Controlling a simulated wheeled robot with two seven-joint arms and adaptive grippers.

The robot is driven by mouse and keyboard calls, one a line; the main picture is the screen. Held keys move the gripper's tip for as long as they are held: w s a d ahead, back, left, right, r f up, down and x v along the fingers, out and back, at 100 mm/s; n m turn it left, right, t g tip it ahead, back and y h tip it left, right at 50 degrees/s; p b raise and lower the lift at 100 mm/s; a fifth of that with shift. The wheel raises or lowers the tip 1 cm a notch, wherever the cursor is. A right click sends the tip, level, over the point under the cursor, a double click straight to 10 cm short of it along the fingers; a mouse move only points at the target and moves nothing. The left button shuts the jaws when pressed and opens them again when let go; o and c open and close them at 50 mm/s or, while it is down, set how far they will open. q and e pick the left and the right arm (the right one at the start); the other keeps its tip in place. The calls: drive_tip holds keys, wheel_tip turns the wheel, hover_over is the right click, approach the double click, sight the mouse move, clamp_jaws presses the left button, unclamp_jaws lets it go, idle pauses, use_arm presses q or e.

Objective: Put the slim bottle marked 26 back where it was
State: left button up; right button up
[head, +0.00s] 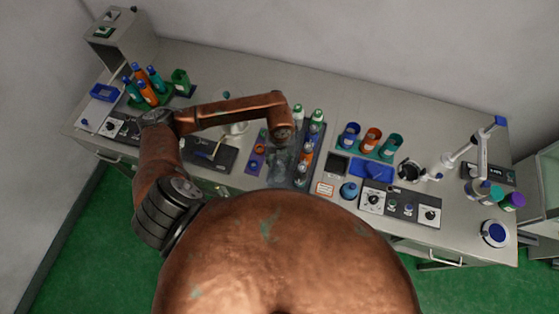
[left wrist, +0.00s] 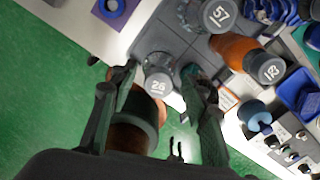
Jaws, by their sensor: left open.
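The slim bottle marked 26 (left wrist: 158,84) shows in the left wrist view, with a grey numbered cap and a dark, glassy body. It looks upright at the near end of a dark grey tray with cells (left wrist: 170,38). My left gripper (left wrist: 157,88) is open, with one finger on each side of the bottle. I cannot tell whether the fingers touch it or how fully it is seated. In the head view, my left gripper (head: 281,165) is over the left side of the tray (head: 299,184). My right gripper is out of view.
Bottle 57 (left wrist: 220,15) and orange bottle 13 (left wrist: 268,69) stand close by. A purple plate with a blue ring (left wrist: 111,6) lies left of the tray. In the head view, a blue round-topped item (head: 348,190) and a control panel (head: 400,204) are to the right.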

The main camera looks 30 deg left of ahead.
use_arm(q)
wheel_tip(320, 180, up, 11)
drive_tip(key=b, duration=0.2)
drive_tip(key=shift+r, duration=0.2)
drive_tip(key=shift+f, duration=0.1)
idle(0.4)
